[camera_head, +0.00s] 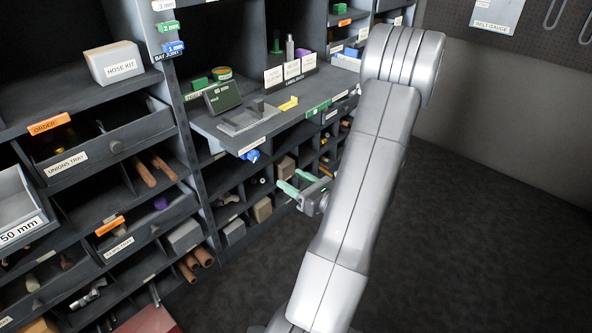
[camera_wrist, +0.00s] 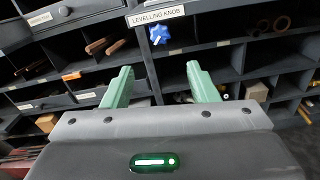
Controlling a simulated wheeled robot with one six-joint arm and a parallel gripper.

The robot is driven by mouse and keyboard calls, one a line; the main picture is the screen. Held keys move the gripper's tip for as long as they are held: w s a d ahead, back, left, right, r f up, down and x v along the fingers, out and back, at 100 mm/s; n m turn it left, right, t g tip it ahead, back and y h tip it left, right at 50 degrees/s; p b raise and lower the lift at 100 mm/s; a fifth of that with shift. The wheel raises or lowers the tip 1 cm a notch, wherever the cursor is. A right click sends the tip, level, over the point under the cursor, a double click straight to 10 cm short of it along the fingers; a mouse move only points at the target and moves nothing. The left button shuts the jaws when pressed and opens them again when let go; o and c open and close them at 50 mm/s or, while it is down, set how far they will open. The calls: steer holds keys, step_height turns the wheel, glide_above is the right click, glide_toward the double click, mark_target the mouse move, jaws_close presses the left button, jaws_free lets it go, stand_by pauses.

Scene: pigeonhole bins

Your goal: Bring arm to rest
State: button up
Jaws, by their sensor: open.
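My gripper (camera_head: 295,188) has two pale green fingers and is open, with nothing between them. In the head view it is in front of the lower pigeonholes, below the pull-out shelf, and partly behind my grey arm (camera_head: 365,180). In the wrist view my gripper (camera_wrist: 161,88) points toward the bins, its fingers spread apart. The arm is raised and bent, its upper joint at the top of the head view. A blue levelling knob (camera_wrist: 166,31) shows beyond the fingers; it also shows under the shelf edge in the head view (camera_head: 250,156).
A pull-out shelf (camera_head: 212,127) juts out above my gripper, carrying a dark display (camera_head: 222,96) and a grey fixture. A drawer labelled unions tray (camera_head: 98,147) stands partly open at left. The dark floor (camera_head: 480,220) at right is clear.

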mark_target(256, 157)
steer(key=x, duration=1.3)
steer(key=shift+w+a, duration=0.25)
steer(key=shift+a, duration=0.05)
